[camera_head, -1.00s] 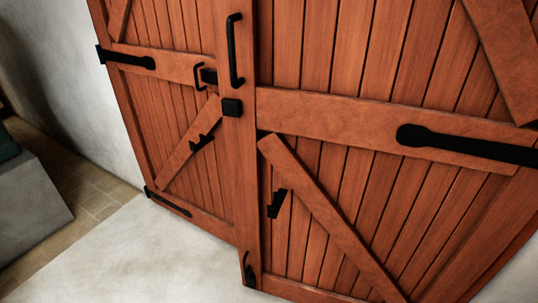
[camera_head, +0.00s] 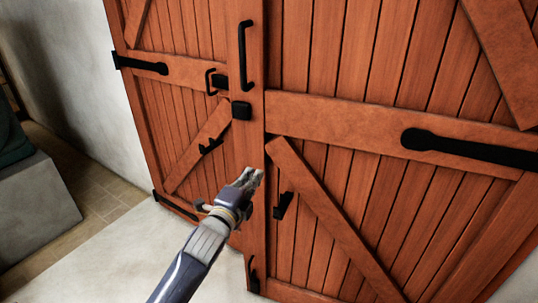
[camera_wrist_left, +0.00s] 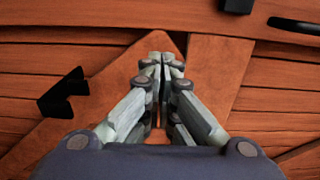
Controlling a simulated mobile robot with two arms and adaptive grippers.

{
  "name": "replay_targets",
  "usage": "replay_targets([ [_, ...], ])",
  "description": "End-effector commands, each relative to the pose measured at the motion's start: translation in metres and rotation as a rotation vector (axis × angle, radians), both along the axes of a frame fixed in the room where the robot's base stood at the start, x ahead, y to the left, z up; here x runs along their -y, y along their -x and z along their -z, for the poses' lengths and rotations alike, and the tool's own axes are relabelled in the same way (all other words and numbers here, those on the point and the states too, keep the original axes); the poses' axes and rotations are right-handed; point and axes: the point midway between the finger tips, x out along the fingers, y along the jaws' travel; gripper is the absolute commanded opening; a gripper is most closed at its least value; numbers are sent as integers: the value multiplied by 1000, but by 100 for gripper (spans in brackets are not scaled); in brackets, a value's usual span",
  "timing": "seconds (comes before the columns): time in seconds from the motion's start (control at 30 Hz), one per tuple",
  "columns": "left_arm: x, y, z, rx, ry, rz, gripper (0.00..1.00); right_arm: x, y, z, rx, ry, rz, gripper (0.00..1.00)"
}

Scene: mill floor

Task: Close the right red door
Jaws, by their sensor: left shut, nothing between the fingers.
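The right red door (camera_head: 345,120) fills the right of the head view, with a black strap hinge (camera_head: 470,147) and diagonal brace. The left red door (camera_head: 180,80) stands beside it, and the two look nearly in line at the middle post (camera_head: 250,130). A black pull handle (camera_head: 245,55) and a black latch block (camera_head: 241,109) sit on that post. My left gripper (camera_head: 250,178) is shut and empty in front of the doors near the post. In the left wrist view its fingertips (camera_wrist_left: 161,62) are close to the red planks; contact cannot be told. My right gripper is not in view.
Black hooks (camera_head: 284,205) stick out from the door faces; one also shows in the left wrist view (camera_wrist_left: 63,93). A white wall (camera_head: 75,75) and a grey block (camera_head: 40,210) are at the left. Pale floor (camera_head: 110,260) lies open in front of the doors.

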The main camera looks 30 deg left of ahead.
Motion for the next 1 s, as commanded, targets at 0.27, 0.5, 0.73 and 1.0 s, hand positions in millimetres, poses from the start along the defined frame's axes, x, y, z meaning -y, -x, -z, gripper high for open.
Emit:
replay_targets([
  [0.27, -7, -58, -2, 1, 4, 0, 0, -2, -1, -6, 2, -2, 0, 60],
  [0.5, -11, -98, -1, 2, 5, 1, 0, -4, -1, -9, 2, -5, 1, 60],
  [0.73, -13, -116, 0, 0, 4, 1, 0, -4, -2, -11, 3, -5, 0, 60],
  [1.0, -14, -119, 0, 0, 3, 1, 0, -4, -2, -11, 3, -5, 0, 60],
])
